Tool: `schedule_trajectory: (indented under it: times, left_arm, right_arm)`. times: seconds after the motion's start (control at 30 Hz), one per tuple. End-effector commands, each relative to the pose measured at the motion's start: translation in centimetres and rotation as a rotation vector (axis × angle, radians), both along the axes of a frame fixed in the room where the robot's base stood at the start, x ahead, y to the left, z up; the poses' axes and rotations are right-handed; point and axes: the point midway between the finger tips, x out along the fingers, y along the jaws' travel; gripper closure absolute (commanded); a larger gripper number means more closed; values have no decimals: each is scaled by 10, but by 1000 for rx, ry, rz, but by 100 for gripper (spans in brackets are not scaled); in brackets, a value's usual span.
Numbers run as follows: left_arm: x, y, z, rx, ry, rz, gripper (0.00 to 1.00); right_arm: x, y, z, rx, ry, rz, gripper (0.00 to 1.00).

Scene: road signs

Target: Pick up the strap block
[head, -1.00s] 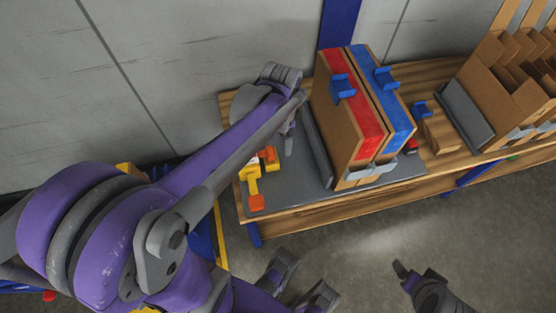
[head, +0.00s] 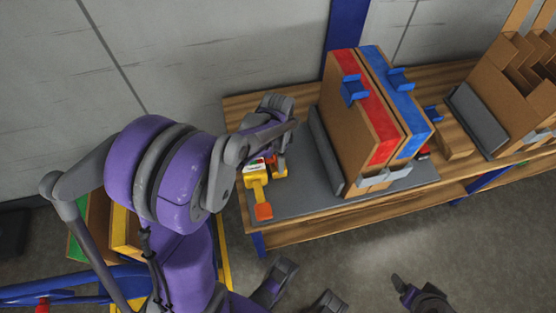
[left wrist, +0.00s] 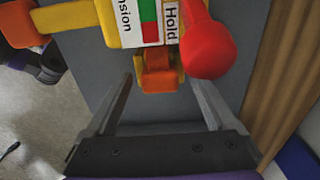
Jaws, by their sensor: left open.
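The strap block, which I take to be the yellow and orange piece (head: 256,182), lies on the grey mat at the left end of the bench. In the left wrist view it is a yellow body (left wrist: 80,17) with a printed label, a red knob (left wrist: 208,45), an orange end and an orange tab (left wrist: 160,72). My left gripper (head: 274,146) is over its far side. The wrist view shows the fingers (left wrist: 165,85) open, with the orange tab between their tips and no clear contact. A dark gripper part, perhaps my right (head: 425,298), shows at the lower right.
The grey mat (head: 300,195) covers the left bench top. A tall cardboard box with red and blue strips (head: 350,120) stands right of the strap block. A small blue-topped block (head: 450,138) and cardboard bins (head: 500,85) stand farther right. The wall is behind.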

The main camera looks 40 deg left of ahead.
Motion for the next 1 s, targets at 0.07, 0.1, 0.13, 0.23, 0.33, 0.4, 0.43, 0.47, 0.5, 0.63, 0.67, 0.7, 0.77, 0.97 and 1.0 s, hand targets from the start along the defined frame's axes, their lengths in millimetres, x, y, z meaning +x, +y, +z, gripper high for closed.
schedule_trajectory:
  times: [0.07,0.1,0.13,0.23,0.33,0.4,0.43,0.47,0.5,0.63,0.67,0.7,0.77,0.97,1.0]
  left_arm:
    - [0,0,-7,0,0,0,10]
    - [0,0,-7,0,0,0,10]
    - [0,0,-8,0,0,0,10]
    - [0,0,-7,0,0,0,10]
    - [0,0,-7,0,0,0,15]
    - [0,0,-7,0,0,0,28]
    - [0,0,-7,0,0,0,33]
    - [0,0,-7,0,0,0,39]
    - [0,0,-7,0,0,0,46]
    - [0,0,-7,0,0,0,69]
    - [0,0,-7,0,0,0,75]
    - [0,0,-7,0,0,0,82]
    - [0,0,-7,0,0,0,93]
    - [0,0,-7,0,0,0,100]
    - [0,0,-6,0,0,0,100]
  right_arm:
    - [0,0,-2,0,1,0,12]
    - [0,0,-2,0,1,0,12]
    - [0,0,-2,0,1,0,12]
    - [0,0,-2,0,1,0,12]
    - [0,0,-2,0,1,0,12]
    - [0,0,-2,0,1,0,12]
    - [0,0,-2,0,1,0,12]
    - [0,0,-2,0,1,0,12]
    - [0,0,-2,0,1,0,12]
    - [0,0,-2,0,1,0,12]
    - [0,0,-2,0,1,0,12]
    - [0,0,-2,0,1,0,12]
    - [0,0,-2,0,1,0,12]
    - [0,0,-2,0,1,0,12]
    - [0,0,-2,0,1,0,12]
